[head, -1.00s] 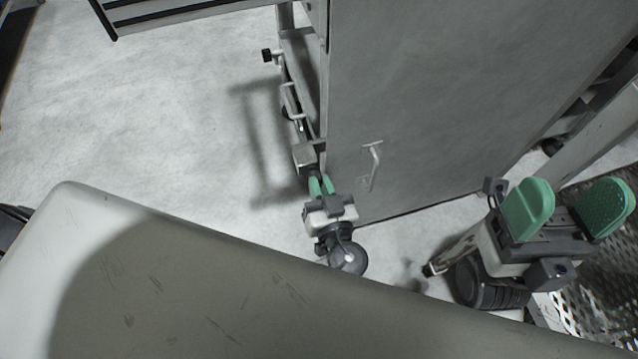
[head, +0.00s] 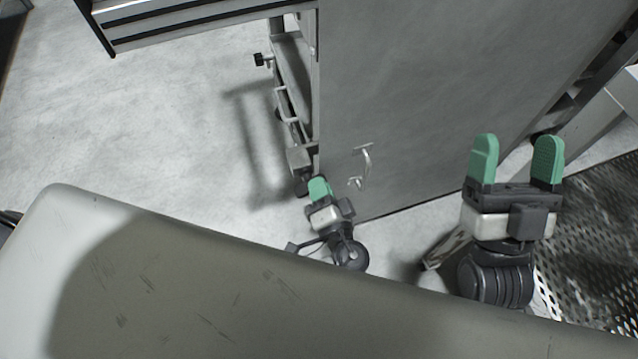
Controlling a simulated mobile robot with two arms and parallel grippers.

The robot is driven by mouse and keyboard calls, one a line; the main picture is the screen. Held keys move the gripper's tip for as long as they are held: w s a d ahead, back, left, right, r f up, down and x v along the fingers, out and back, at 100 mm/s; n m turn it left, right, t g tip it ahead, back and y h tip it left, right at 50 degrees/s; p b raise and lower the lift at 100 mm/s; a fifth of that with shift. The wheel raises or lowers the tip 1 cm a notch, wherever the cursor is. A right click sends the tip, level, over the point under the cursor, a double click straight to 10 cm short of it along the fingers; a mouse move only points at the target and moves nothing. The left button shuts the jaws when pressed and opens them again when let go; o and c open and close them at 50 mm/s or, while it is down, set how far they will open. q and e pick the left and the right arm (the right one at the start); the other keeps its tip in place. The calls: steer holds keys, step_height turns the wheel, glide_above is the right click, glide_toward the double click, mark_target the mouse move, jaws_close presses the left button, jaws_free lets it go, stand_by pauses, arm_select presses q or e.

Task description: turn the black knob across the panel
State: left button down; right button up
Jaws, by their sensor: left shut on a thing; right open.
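A grey panel door (head: 430,110) stands on a metal frame (head: 290,90). At the frame's lower end, below a small grey block (head: 299,158), is a black knob (head: 303,187). My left gripper (head: 319,186) is at this knob, its green fingers closed together as seen from here. It is shut on the knob, though the fingers' overlap hides the exact contact. My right gripper (head: 516,150) is open and empty, fingers pointing up in the picture, in front of the panel's right side.
A silver handle (head: 364,166) sticks out of the panel near my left gripper. Another black knob (head: 259,59) is higher up the frame. A perforated metal plate (head: 595,240) lies at the right. The floor (head: 150,120) at left is clear.

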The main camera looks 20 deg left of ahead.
arm_select(q)
steer(key=shift+d+f+m+p, duration=0.15)
steer(key=shift+m+p, duration=0.15)
steer(key=shift+m, duration=0.65)
steer(key=shift+a+f+m+p, duration=0.1)
steer(key=shift+m+p, duration=0.2)
steer(key=shift+m, duration=0.6)
steer(key=shift+d+f+m+p, duration=0.15)
steer(key=shift+m+p, duration=0.15)
steer(key=shift+m, duration=0.65)
arm_select(e)
steer(key=w+f+g+h, duration=0.2)
steer(key=w+f+g, duration=0.1)
steer(key=f+g, duration=0.2)
steer(key=shift+f, duration=0.15)
arm_select(q)
steer(key=shift+a, duration=0.1)
arm_select(e)
steer(key=shift+d, duration=0.1)
arm_select(q)
steer(key=c, duration=1.2)
jaws_free()
steer(key=shift+o, duration=0.2)
